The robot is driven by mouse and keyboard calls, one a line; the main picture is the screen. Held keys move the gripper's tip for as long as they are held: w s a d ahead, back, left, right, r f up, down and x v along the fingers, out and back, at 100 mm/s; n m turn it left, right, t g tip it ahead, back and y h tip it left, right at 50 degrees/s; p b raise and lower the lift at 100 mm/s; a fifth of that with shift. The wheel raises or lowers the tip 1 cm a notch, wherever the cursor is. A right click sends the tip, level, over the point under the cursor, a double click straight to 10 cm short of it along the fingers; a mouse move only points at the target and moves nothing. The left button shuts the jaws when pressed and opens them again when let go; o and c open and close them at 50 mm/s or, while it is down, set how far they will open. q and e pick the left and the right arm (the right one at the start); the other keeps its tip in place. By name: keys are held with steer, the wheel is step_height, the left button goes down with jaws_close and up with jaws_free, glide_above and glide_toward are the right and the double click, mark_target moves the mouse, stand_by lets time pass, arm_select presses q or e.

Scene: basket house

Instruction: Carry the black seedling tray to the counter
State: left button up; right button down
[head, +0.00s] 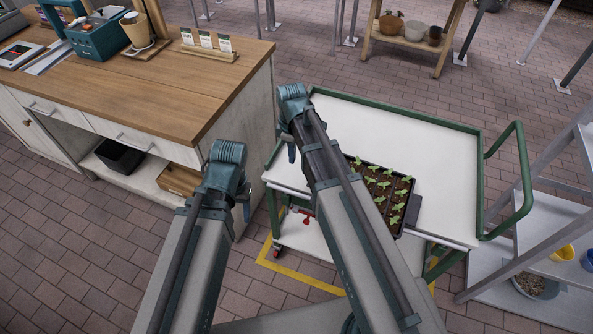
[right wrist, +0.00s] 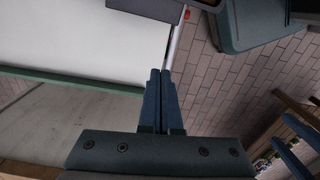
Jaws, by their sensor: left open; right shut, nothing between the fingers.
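The black seedling tray (head: 403,214) holds several small green seedlings in dark soil. It lies on the white top of the green-railed cart (head: 430,140), near the cart's front edge, and my right arm hides its left side. The wooden counter (head: 165,95) stands to the left of the cart. My left gripper (head: 245,206) is open, in front of the gap between counter and cart, away from the tray. My right gripper (head: 291,152) is by the cart's left edge, left of the tray. In the right wrist view its fingers (right wrist: 160,72) are shut and empty.
The counter's back carries a teal tool caddy (head: 98,38), a pot and a seed-packet holder (head: 208,47); its near right part is bare. The cart's far top is clear. The cart's green handle (head: 522,180) and a grey shelf rack (head: 545,215) stand at right.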

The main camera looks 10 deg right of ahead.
step_height(320, 180, down, 10)
steer(key=b, duration=1)
steer(key=shift+f, duration=0.2)
steer(key=d, duration=0.1)
steer(key=s+d, duration=0.2)
steer(key=shift+r, duration=0.3)
arm_select(q)
step_height(320, 180, down, 10)
arm_select(e)
steer(key=shift+d, duration=0.25)
arm_select(q)
steer(key=shift+r, duration=0.1)
arm_select(e)
steer(key=shift+s+d, duration=0.4)
steer(key=shift+d, duration=0.35)
steer(key=shift+a, duration=0.1)
arm_select(q)
steer(key=shift+a, duration=0.4)
arm_select(e)
steer(key=w+a, duration=0.2)
steer(key=a, duration=0.1)
steer(key=shift+a, duration=0.1)
arm_select(q)
step_height(320, 180, up, 10)
steer(key=p, duration=1)
arm_select(e)
steer(key=c, duration=1.6)
jaws_free()
step_height(320, 180, up, 10)
steer(key=shift+r, duration=0.1)
